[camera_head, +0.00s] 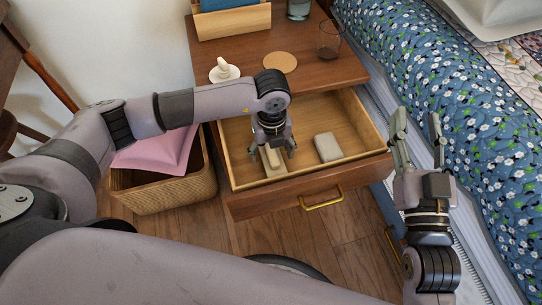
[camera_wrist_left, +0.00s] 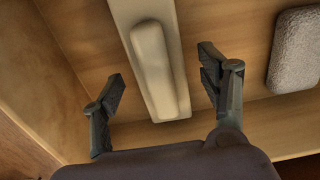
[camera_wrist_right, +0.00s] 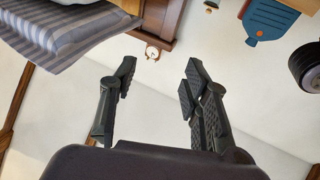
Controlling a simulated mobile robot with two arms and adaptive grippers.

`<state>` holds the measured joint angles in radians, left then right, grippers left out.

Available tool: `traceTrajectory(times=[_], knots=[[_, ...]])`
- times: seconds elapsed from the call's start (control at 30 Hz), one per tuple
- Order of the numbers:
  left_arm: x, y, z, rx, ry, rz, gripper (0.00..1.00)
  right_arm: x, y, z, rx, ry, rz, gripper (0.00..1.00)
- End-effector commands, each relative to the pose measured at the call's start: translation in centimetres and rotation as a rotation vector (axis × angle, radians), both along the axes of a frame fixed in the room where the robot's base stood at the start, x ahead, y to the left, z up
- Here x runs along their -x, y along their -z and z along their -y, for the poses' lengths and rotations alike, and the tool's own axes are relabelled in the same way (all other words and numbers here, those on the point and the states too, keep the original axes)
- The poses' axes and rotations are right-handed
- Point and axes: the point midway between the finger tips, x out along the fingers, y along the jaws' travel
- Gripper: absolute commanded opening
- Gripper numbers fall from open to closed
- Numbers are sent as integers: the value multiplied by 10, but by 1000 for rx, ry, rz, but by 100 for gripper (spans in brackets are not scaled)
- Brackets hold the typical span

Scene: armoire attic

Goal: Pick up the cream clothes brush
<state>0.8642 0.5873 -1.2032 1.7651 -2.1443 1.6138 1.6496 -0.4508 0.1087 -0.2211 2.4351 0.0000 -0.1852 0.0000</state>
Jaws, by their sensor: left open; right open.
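The cream clothes brush (camera_head: 271,162) lies in the open wooden drawer (camera_head: 240,176), near its front left part. It is partly hidden by my left gripper (camera_head: 277,150), which is over it in the drawer, pointing down and open. In the left wrist view the brush (camera_wrist_left: 155,65) shows as a long cream handle on a paler, flat base. It lies between the two spread fingers, and I see neither touching it. My right gripper (camera_head: 417,118) is open and empty, pointing up beside the bed, right of the drawer.
A grey rounded block (camera_head: 327,148) lies right of the brush in the drawer. The nightstand top (camera_head: 300,55) holds a coaster (camera_head: 280,62), a glass (camera_head: 329,42) and a white dish (camera_head: 224,76). A basket (camera_head: 165,192) with a pink cushion stands left; the bed (camera_head: 440,75) is right.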

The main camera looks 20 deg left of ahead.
Motion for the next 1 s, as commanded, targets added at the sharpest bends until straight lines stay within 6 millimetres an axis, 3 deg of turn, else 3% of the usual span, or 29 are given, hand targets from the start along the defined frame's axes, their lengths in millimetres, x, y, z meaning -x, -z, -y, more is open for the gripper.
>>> traceTrajectory(times=[0.2,0.47,1.0], knots=[[0,16,0,0,0,0,68,5,-21,-2,-33,-8,122,43],[0,16,0,0,0,0,68,6,-25,-2,-36,-8,135,43],[0,16,0,0,0,0,34,6,-25,-2,-36,-8,134,43]])
